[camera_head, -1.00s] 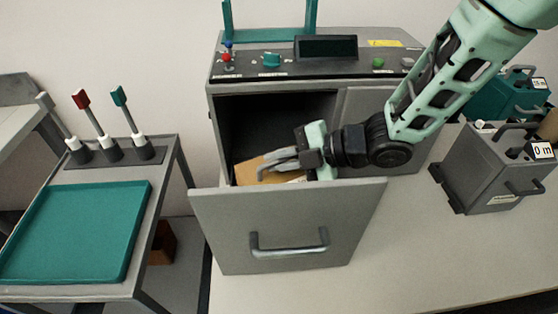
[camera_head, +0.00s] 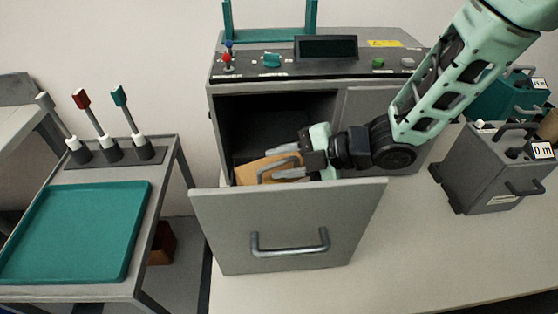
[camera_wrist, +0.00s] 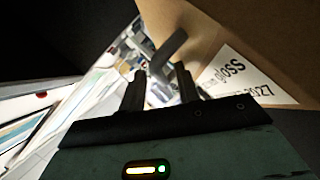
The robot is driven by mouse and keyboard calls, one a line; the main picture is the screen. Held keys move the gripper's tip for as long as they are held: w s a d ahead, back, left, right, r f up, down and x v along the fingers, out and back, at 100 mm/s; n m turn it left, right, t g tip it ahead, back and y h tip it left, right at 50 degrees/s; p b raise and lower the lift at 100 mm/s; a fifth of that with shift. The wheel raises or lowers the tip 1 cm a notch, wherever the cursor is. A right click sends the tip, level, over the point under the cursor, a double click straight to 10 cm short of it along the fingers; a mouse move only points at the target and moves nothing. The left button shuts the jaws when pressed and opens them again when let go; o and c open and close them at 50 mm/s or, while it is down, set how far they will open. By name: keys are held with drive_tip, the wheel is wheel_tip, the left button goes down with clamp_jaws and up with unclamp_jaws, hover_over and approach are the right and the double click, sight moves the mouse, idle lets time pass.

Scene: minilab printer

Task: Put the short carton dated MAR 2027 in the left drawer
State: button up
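The tan carton (camera_head: 250,173) is inside the pulled-out left drawer (camera_head: 290,232), behind its front panel. It looks tilted, and its lower part is hidden. In the wrist view the carton (camera_wrist: 225,30) fills the upper right; its white label shows "GLOSS" and "2027", with the month not readable. My gripper (camera_head: 270,165) is over the drawer at the carton, fingers spread. In the wrist view my gripper (camera_wrist: 160,80) has a gap between its fingers, with the carton beside the right finger, not clamped between both. I cannot tell whether a finger touches it.
The right drawer (camera_head: 372,110) of the grey printer is shut. A grey box marked "0 m" (camera_head: 490,175) stands right of the printer, with a teal box behind it. A trolley with a teal tray (camera_head: 75,235) and several upright levers stands at left. The counter in front is mostly clear.

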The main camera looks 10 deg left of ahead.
drive_tip(key=v, duration=1.1)
drive_tip(key=shift+b, duration=0.35)
drive_tip(key=shift+d, duration=0.1)
drive_tip(key=w+d+m+t+h, duration=0.4)
drive_tip(key=d+m, duration=0.3)
drive_tip(key=d, duration=0.1)
drive_tip(key=w+d+m+t+h, duration=0.35)
drive_tip(key=w+d+m, duration=0.2)
drive_tip(key=d, duration=0.25)
drive_tip(key=s+d+m+g+h, duration=0.3)
drive_tip(key=s+d+m+h, duration=0.4)
drive_tip(key=d+m, duration=0.55)
drive_tip(key=s+m+g+y, duration=0.2)
drive_tip(key=s+m, duration=0.3)
drive_tip(key=s, duration=0.2)
drive_tip(key=s+a+r+n+g, duration=0.1)
drive_tip(key=s+a+n, duration=0.2)
drive_tip(key=s+a, duration=0.3)
drive_tip(key=s+a+r+n+g, duration=0.1)
drive_tip(key=s+a+n+g, duration=0.1)
drive_tip(key=s+a+n, duration=0.2)
drive_tip(key=s+a, duration=0.3)
drive_tip(key=a, duration=0.5)
drive_tip(key=shift+r+n, duration=0.3)
